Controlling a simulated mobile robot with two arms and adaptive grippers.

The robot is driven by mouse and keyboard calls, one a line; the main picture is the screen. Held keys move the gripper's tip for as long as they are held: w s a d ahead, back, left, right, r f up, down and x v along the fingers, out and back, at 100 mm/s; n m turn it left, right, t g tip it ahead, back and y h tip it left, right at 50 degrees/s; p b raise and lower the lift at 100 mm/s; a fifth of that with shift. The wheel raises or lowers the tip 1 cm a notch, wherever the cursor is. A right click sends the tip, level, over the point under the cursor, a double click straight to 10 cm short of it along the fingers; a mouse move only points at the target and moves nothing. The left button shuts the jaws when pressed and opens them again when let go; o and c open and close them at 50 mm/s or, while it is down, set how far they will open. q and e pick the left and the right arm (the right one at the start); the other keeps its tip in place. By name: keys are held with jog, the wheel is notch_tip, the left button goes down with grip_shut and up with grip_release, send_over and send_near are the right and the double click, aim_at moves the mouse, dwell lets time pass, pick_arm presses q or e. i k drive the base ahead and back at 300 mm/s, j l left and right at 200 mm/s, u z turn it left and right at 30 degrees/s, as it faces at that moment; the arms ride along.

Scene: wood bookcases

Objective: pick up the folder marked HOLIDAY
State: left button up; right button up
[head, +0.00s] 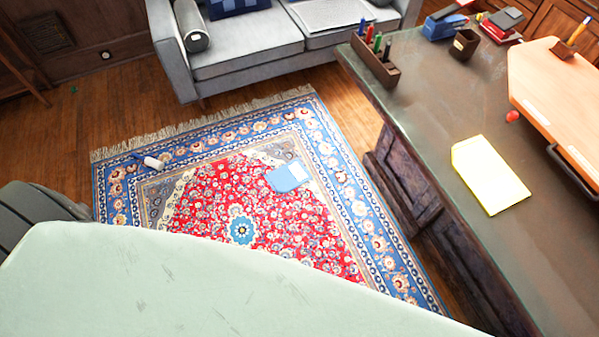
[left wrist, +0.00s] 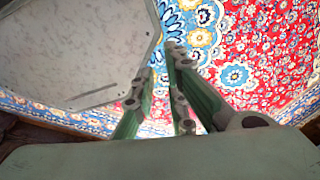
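No HOLIDAY marking is readable in either view. A flat yellow folder or sheet (head: 490,175) lies on the dark desk in the head view. A small flat blue item (head: 288,176), perhaps a folder, lies on the red and blue rug (head: 240,262). My left gripper (left wrist: 161,62) shows in the left wrist view, its fingers a little apart, with rug visible between them and nothing held. It is above the rug, away from the desk items. My right gripper is not in view.
The desk (head: 440,110) stands at the right with a pen tray (head: 376,62), a blue stapler-like item (head: 445,24) and an orange board (head: 560,90). A grey sofa (head: 245,50) is at the back. A white cylindrical item (head: 153,163) lies on the rug. The rug's middle is mostly clear.

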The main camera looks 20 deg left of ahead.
aim_at(286, 178)
jog(key=u, duration=1)
jog(key=i+l+u, duration=0.15)
jog(key=u, duration=0.2)
jog(key=i+l+u, duration=0.1)
jog(key=l+u, duration=0.3)
jog(key=i+l+u, duration=0.1)
jog(key=u, duration=0.25)
jog(key=l, duration=0.1)
